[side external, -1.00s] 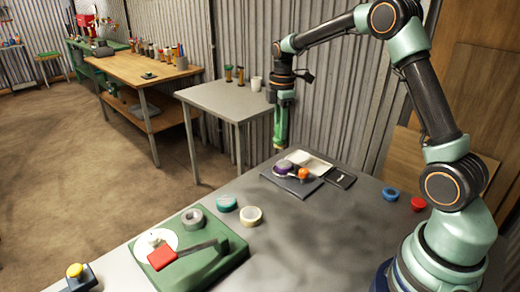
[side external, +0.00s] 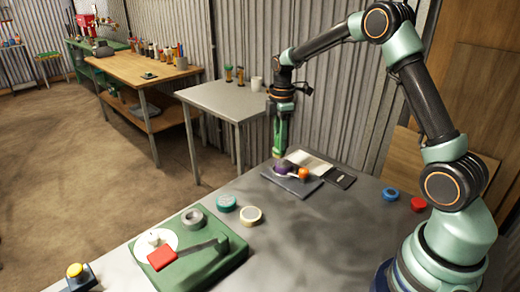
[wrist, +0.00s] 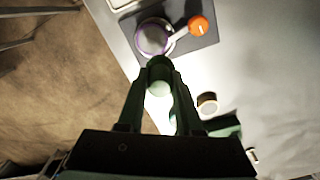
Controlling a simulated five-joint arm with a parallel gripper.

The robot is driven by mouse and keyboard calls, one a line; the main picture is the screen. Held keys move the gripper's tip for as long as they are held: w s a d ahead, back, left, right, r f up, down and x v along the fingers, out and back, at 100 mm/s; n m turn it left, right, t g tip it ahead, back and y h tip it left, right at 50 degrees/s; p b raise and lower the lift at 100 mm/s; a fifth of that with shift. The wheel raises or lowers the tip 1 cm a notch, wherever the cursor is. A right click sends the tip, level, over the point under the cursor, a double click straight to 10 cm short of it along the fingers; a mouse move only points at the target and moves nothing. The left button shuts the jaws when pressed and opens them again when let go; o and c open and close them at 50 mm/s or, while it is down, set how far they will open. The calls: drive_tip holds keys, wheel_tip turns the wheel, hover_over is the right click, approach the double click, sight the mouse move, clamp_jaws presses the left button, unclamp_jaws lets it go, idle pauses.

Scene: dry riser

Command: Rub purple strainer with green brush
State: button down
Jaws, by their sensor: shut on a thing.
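The purple strainer (side external: 282,167) lies on a dark grey mat (side external: 307,188) near the table's far edge. In the wrist view the strainer (wrist: 153,37) is a round pale bowl with a purple rim. A pale bar runs from it to an orange round piece (wrist: 198,25). My gripper (side external: 281,125) points down just above the strainer, shut on the green brush (side external: 279,153). In the wrist view the brush (wrist: 159,77) shows between the fingers, its lower part partly hidden. I cannot tell whether the brush touches the strainer.
A white tray-like thing (side external: 310,161) and a dark flat box (side external: 341,179) lie beside the mat. Blue (side external: 390,194) and red (side external: 418,204) rolls sit right.

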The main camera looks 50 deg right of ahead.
sight(279, 152)
drive_tip(key=shift+f, duration=1.6)
drive_tip(key=shift+d+f, duration=0.4)
drive_tip(key=shift+f, duration=0.35)
drive_tip(key=shift+w+d, duration=0.15)
drive_tip(key=shift+d, duration=1.15)
drive_tip(key=shift+w+d, duration=0.15)
drive_tip(key=shift+d, duration=1.15)
drive_tip(key=shift+s+a, duration=0.2)
drive_tip(key=shift+a, duration=1.35)
drive_tip(key=shift+s+a, duration=0.15)
drive_tip(key=shift+a, duration=1.35)
drive_tip(key=shift+r, duration=4.1)
